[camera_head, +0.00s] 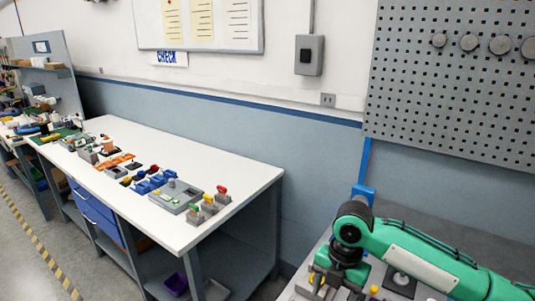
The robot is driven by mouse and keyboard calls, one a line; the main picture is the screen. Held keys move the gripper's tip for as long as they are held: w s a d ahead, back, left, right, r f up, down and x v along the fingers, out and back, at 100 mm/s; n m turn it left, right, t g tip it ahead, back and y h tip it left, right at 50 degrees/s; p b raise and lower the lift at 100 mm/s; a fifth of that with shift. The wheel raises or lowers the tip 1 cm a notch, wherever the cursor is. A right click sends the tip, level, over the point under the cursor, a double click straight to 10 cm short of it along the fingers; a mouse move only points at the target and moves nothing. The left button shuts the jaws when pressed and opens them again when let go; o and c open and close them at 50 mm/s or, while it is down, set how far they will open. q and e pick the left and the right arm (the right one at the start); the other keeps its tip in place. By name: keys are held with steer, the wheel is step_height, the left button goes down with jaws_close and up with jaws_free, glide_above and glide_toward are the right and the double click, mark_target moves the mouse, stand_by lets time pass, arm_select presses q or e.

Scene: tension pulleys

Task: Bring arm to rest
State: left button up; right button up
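A green arm with a black wrist joint comes in from the lower right, so I take it as my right arm. My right gripper (341,275) points down at its end, dark and small, low in the picture. It is over or among grey parts on the near right table (300,291); I cannot tell whether it touches them. Its fingertips are partly hidden, so I cannot tell if it is open, shut or holding something. My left gripper is not in view.
A white bench (110,125) on the left carries several coloured fixtures and blocks. On the near right table, a grey block with a light knob (401,278) and a yellow knob (374,290) lie under the arm. A pegboard (455,80) with round discs hangs behind.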

steer(key=s+a+f+m+t+y, duration=0.35)
steer(key=s+a+f+m, duration=0.35)
steer(key=s+f+m, duration=0.3)
steer(key=s+d+f+m+t+h, duration=0.1)
steer(key=s+d+f+m+h, duration=0.1)
steer(key=s+d+f+m, duration=0.4)
steer(key=s+d+f+m+h, duration=0.25)
steer(key=s+d+m, duration=0.45)
steer(key=d+m, duration=0.35)
step_height(320, 180, down, 31)
steer(key=s+a+g, duration=0.1)
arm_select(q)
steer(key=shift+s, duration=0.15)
arm_select(e)
steer(key=s+d+f+g, duration=0.1)
steer(key=s+d+f, duration=0.2)
steer(key=s+f, duration=1.5)
steer(key=shift+s, duration=0.25)
